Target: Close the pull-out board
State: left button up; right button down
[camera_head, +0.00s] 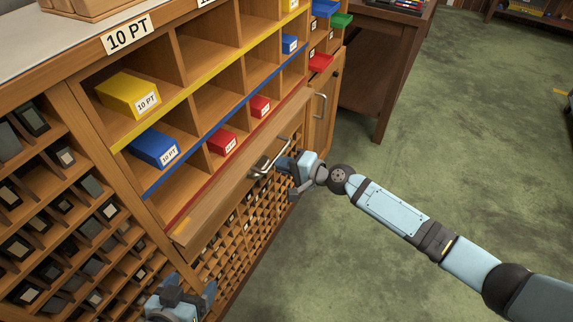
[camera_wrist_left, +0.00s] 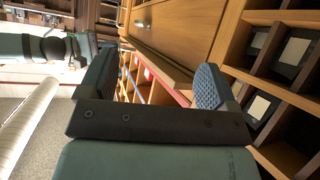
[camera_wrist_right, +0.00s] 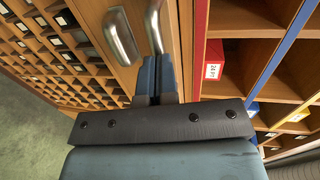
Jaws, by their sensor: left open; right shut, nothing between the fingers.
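The wooden pull-out board (camera_head: 215,205) runs along the cabinet below the red-edged row of compartments, and its front stands out a little from the cabinet. It has a curved metal handle (camera_head: 271,158). My right gripper (camera_head: 286,163) is shut and empty, with its fingertips close by the handle; I cannot tell whether they touch. In the right wrist view the shut fingers (camera_wrist_right: 158,68) point at a wooden face with metal handles (camera_wrist_right: 121,36). My left gripper (camera_head: 190,292) is open and empty, low in front of the small type compartments. Its spread fingers show in the left wrist view (camera_wrist_left: 155,85).
Type compartments (camera_head: 60,215) fill the cabinet's lower left. Yellow (camera_head: 128,95), blue (camera_head: 155,148) and red (camera_head: 222,142) boxes sit in the shelves above the board. A cabinet door with a handle (camera_head: 320,105) is beyond it. The green floor (camera_head: 400,150) at right is clear.

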aim_at(260, 155)
jog(key=x, duration=0.3)
jog(key=r+b+x, duration=0.1)
jog(key=shift+w+a+f, duration=0.15)
jog(key=shift+a, duration=0.1)
jog(key=shift+w+a, duration=0.1)
jog(key=shift+a, duration=0.05)
jog(key=shift+r, duration=0.25)
pick_arm(q)
jog(key=shift+d+r, duration=0.2)
jog(key=shift+d, duration=0.1)
pick_arm(e)
jog(key=shift+r, duration=0.1)
pick_arm(q)
jog(key=shift+f, duration=0.1)
